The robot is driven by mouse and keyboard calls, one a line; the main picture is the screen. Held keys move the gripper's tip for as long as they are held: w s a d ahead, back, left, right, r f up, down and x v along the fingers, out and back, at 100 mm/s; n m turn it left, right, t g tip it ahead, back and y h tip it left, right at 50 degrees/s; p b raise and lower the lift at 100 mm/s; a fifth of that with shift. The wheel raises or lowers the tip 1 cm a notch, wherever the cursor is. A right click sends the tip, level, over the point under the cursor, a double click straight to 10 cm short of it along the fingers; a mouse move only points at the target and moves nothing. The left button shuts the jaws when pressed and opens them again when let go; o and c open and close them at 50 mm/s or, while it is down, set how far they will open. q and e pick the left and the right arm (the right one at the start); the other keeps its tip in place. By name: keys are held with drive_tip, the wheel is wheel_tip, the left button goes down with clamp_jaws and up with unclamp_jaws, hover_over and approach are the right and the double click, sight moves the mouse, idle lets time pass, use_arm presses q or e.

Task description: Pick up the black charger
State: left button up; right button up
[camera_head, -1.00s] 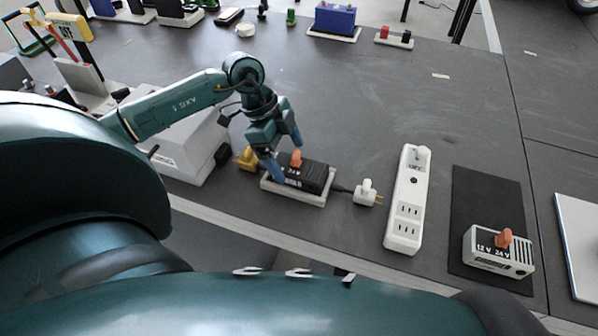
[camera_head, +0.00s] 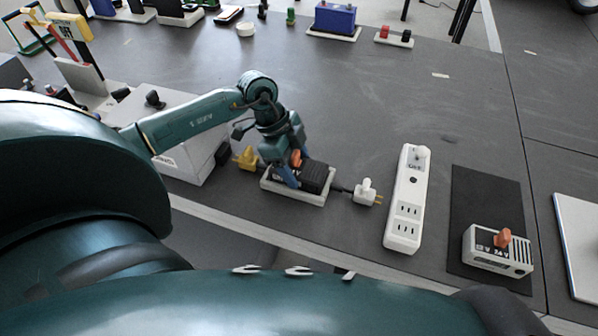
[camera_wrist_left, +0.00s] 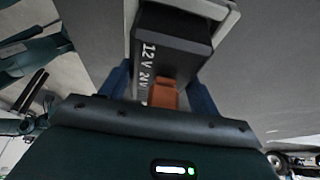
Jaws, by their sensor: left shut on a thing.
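The black charger (camera_head: 315,176) sits on a light tray (camera_head: 311,199) near the front edge of the table. It has an orange knob (camera_head: 295,158) and a cord to a white plug (camera_head: 367,190) on its right. My left gripper (camera_head: 291,180) points down over the charger, with its blue fingers around the knob end. In the left wrist view the charger (camera_wrist_left: 170,45) shows its "12V 24V" marking, and the blue fingers stand on either side of it and the orange knob (camera_wrist_left: 166,93). The gripper is shut on the charger, which still appears to be in the tray. My right gripper is not in view.
A white power strip (camera_head: 407,205) lies right of the plug. Further right, a white charger (camera_head: 498,250) with an orange knob stands on a black mat (camera_head: 485,200). A yellow plug (camera_head: 245,158) and a light box (camera_head: 190,150) are on the left.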

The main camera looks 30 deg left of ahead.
use_arm(q)
drive_tip(key=c, duration=0.5)
